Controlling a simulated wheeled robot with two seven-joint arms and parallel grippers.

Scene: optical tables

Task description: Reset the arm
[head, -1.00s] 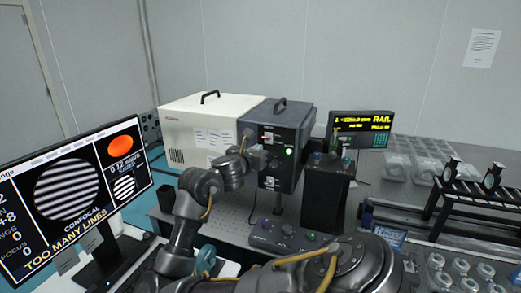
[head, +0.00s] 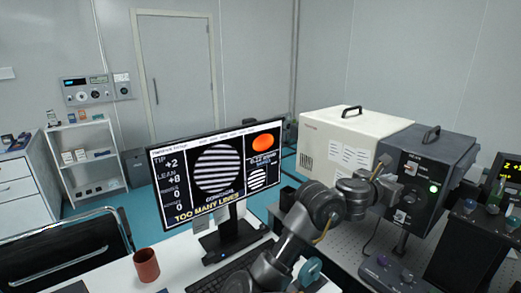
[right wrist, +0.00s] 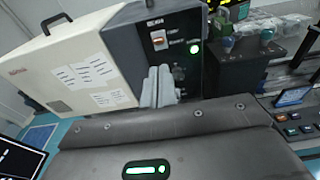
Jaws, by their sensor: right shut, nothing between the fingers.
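My right arm comes up from the bottom of the head view. Its gripper (head: 385,168) is in front of the dark front of the instrument box (head: 450,150). In the right wrist view the two grey fingers (right wrist: 158,85) lie together, shut and empty, before the dark panel with its lit green button. I cannot tell the exact gap between the fingertips and the panel. My left gripper is in neither view now.
A monitor (head: 222,165) reading "TOO MANY LINES" stands left of my arm. A red-brown cup (head: 146,265), a keyboard and a black chair (head: 70,250) are nearer. A white-covered housing (head: 340,135) adjoins the dark box. Open floor lies behind the monitor.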

